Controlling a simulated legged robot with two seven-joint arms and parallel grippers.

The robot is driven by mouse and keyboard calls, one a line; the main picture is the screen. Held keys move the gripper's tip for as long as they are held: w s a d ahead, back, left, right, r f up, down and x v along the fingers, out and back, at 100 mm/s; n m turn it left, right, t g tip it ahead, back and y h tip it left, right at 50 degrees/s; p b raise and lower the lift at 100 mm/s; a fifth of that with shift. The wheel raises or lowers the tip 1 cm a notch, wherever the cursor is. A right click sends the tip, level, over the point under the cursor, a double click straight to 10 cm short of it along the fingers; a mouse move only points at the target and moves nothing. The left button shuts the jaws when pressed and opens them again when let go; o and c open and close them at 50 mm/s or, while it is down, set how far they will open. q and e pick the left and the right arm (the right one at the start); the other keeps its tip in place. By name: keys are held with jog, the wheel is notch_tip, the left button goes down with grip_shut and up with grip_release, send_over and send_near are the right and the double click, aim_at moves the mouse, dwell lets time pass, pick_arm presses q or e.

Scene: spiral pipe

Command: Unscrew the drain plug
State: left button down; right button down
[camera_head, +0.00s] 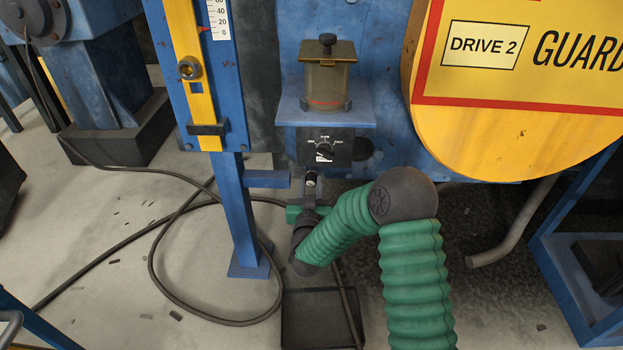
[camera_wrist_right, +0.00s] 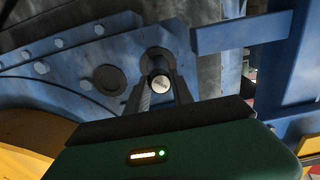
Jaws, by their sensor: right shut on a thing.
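The drain plug (camera_head: 311,180) is a small part with a pale end, below the black dial box at the blue machine. In the right wrist view, the plug (camera_wrist_right: 161,84) shows its round, light end between the two fingers. My right gripper (camera_head: 312,196) reaches up to it from below, at the end of the green ribbed arm. It is shut on the plug, with a finger at each side in the wrist view. The plug's inner end and thread are hidden. My left gripper is not in view.
A black tray (camera_head: 320,318) lies on the floor below the gripper. A blue post (camera_head: 240,215) and a side bracket (camera_head: 268,179) stand close at left. The yellow guard (camera_head: 510,145) hangs at right. A cable (camera_head: 157,285) loops across the floor.

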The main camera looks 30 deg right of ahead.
jog(key=shift+r+n+p, duration=0.2)
jog(key=shift+n+p, duration=0.25)
jog(key=shift+n, duration=0.15)
jog(key=n+p, duration=0.1)
jog(key=n, duration=0.2)
jog(key=shift+n+p, duration=0.35)
jog(key=shift+n, duration=0.05)
jog(key=n+p, duration=0.1)
jog(key=n, duration=0.2)
jog(key=shift+p, duration=0.35)
jog(key=n+p, duration=0.2)
jog(key=n, duration=0.2)
jog(key=shift+s, duration=0.1)
jog(key=n+p, duration=0.2)
jog(key=n, duration=0.2)
jog(key=n+p, duration=0.2)
jog(key=n, duration=0.2)
jog(key=n+p, duration=0.2)
jog(key=n, duration=0.1)
jog(key=shift+s+n, duration=0.1)
jog(key=shift+n, duration=0.3)
jog(key=n+p, duration=0.1)
jog(key=n, duration=0.3)
jog(key=shift+d+r, duration=0.1)
jog(key=shift+n, duration=1.1)
jog(key=c, duration=1.4)
grip_release()
jog(key=shift+s+d, duration=0.1)
jog(key=shift+d, duration=0.05)
jog(key=shift+o, duration=0.2)
